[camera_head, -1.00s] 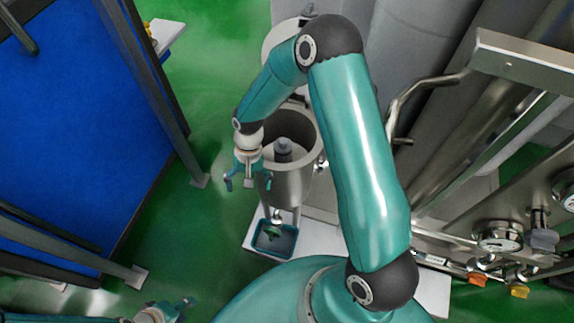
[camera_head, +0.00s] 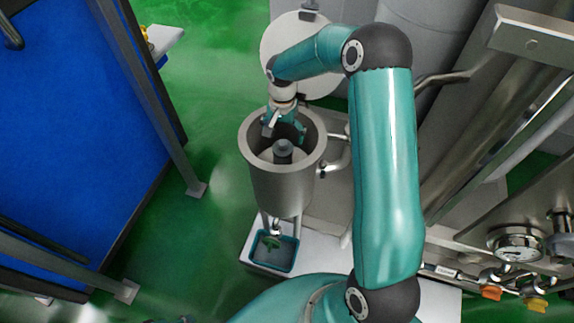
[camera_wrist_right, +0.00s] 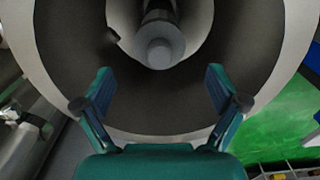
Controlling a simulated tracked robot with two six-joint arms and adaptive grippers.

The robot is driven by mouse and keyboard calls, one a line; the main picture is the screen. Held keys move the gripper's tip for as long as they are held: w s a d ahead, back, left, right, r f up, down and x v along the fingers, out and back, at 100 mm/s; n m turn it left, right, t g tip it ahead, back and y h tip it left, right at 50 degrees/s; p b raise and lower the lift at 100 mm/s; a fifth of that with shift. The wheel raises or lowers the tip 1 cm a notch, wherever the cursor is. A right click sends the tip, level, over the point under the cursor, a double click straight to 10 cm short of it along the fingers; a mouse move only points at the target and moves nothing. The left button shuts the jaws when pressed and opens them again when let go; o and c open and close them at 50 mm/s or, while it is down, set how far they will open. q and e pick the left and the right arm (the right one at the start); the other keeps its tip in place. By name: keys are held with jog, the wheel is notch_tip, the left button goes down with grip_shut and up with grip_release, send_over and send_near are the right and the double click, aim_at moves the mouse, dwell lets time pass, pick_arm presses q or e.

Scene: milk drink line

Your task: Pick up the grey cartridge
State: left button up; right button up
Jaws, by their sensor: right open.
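The grey cartridge (camera_head: 283,152) stands upright inside an open steel vessel (camera_head: 283,190), near its middle. In the right wrist view the cartridge (camera_wrist_right: 160,48) shows its round end, beyond the fingertips and centred between them. My right gripper (camera_head: 285,131) is over the vessel's mouth, at the far side of the cartridge in the head view. Its fingers are spread and empty; in the wrist view the right gripper (camera_wrist_right: 159,72) shows a wide gap. Only a sliver of my left gripper (camera_head: 182,320) shows at the bottom edge; its jaws are cut off.
The vessel's rim (camera_head: 247,148) surrounds the cartridge and the gripper. A round lid (camera_head: 292,40) stands behind it. A teal tray (camera_head: 272,250) sits below. Steel pipes and a gauge (camera_head: 518,244) are at the right. Green floor (camera_head: 190,235) is clear at the left.

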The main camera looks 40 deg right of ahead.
aim_at(282, 150)
jog(key=shift+a+f+p, duration=0.15)
jog(key=shift+f+p, duration=0.2)
jog(key=shift+f, duration=1.5)
jog(key=shift+a+f+p, duration=0.15)
jog(key=shift+f+p, duration=0.15)
jog(key=shift+f, duration=1.55)
jog(key=c, duration=1.5)
